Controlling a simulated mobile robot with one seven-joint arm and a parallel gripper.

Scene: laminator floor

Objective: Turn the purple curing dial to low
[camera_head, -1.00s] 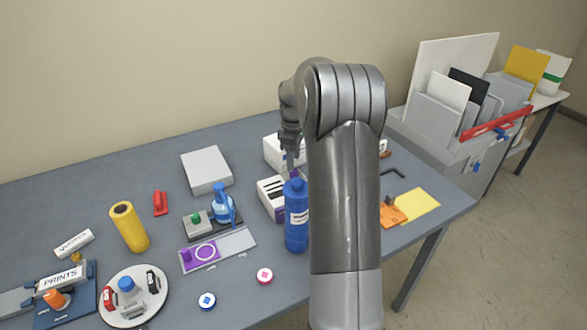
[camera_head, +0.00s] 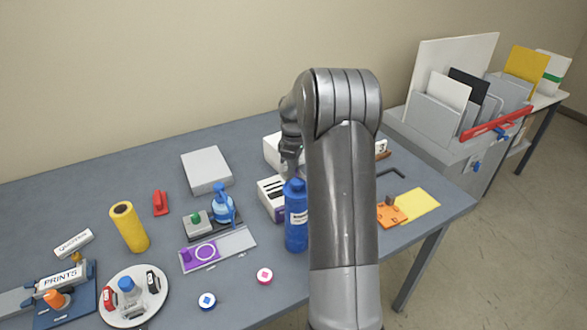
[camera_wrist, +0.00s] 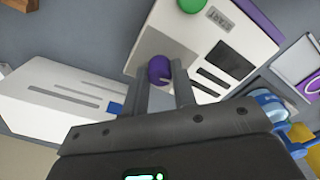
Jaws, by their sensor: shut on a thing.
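The purple curing dial (camera_wrist: 159,69) is a round purple knob on a white box (camera_wrist: 205,50) with dark slots and a green button, in the wrist view. My gripper (camera_wrist: 162,80) is shut on the dial, one finger on each side. In the head view the white box (camera_head: 270,197) stands behind a blue bottle, with my gripper (camera_head: 292,172) reaching down over it. There the dial is hidden. I cannot read any low mark or the dial's setting.
The blue bottle (camera_head: 296,228) stands close in front of the white box. A yellow sheet (camera_head: 415,205) and orange piece (camera_head: 392,214) lie right of my arm.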

